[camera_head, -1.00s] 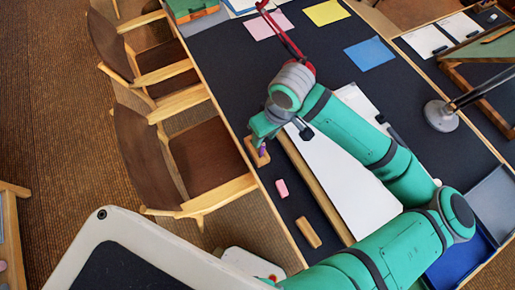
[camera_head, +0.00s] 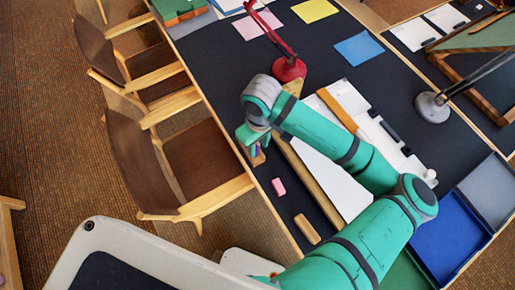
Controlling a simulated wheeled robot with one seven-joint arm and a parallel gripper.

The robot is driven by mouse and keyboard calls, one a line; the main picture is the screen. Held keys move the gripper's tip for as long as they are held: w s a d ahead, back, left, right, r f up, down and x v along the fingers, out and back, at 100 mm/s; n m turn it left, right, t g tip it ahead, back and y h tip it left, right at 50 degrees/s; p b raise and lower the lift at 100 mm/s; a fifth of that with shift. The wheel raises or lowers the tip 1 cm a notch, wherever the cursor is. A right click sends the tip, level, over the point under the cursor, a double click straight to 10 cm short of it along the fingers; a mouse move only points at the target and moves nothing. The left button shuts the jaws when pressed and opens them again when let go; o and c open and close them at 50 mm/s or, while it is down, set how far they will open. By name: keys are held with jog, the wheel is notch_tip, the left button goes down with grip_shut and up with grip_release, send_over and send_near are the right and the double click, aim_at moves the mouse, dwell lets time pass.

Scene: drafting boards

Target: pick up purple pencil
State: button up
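My gripper (camera_head: 255,149) is low over the near left edge of the dark drafting table (camera_head: 215,60), pointing down. A small purple piece (camera_head: 258,148), which may be the purple pencil, shows at its fingertips, beside a small wooden block (camera_head: 258,159). The fingers and my wrist hide most of it. I cannot tell whether the fingers are closed on it or only around it.
A pink eraser (camera_head: 278,187) and a tan block (camera_head: 307,229) lie nearer along the edge. A long wooden bar (camera_head: 318,186) and white sheet (camera_head: 335,187) lie right of the gripper. A red lamp (camera_head: 289,69) stands beyond; chairs (camera_head: 185,170) line the left side.

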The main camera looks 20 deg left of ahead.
aim_at(258, 155)
jog(key=shift+f, duration=1.75)
grip_shut()
jog(key=shift+r, duration=0.1)
